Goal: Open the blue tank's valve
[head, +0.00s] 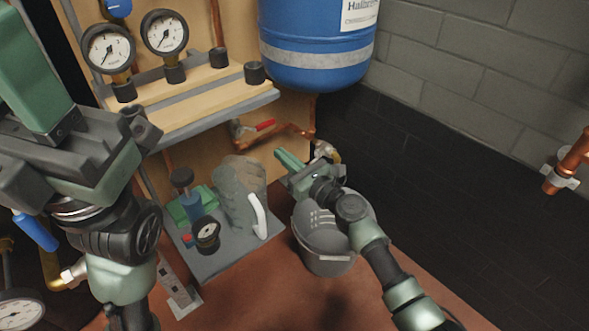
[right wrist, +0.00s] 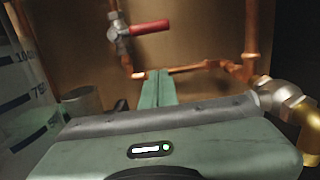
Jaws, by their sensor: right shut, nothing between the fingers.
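The blue tank (head: 318,45) hangs at the top of the head view. A valve with a red lever handle (head: 264,125) sits on copper piping below and left of it. In the right wrist view the red handle (right wrist: 150,27) points right, crosswise to the short pipe under its valve body (right wrist: 118,32). My right gripper (head: 281,155) is shut and empty, below the red handle and apart from it. Its fingertips (right wrist: 158,75) point toward the copper pipe. My left gripper (head: 30,60) is large and close at the left; its fingertips are not clear.
A grey bucket (head: 325,262) stands under my right forearm. A grey platform (head: 225,262) with a pump and a gauge is left of it. A brass-and-steel fitting (right wrist: 285,98) is close on the right of my right gripper. Gauges (head: 108,48) stand above a wooden shelf.

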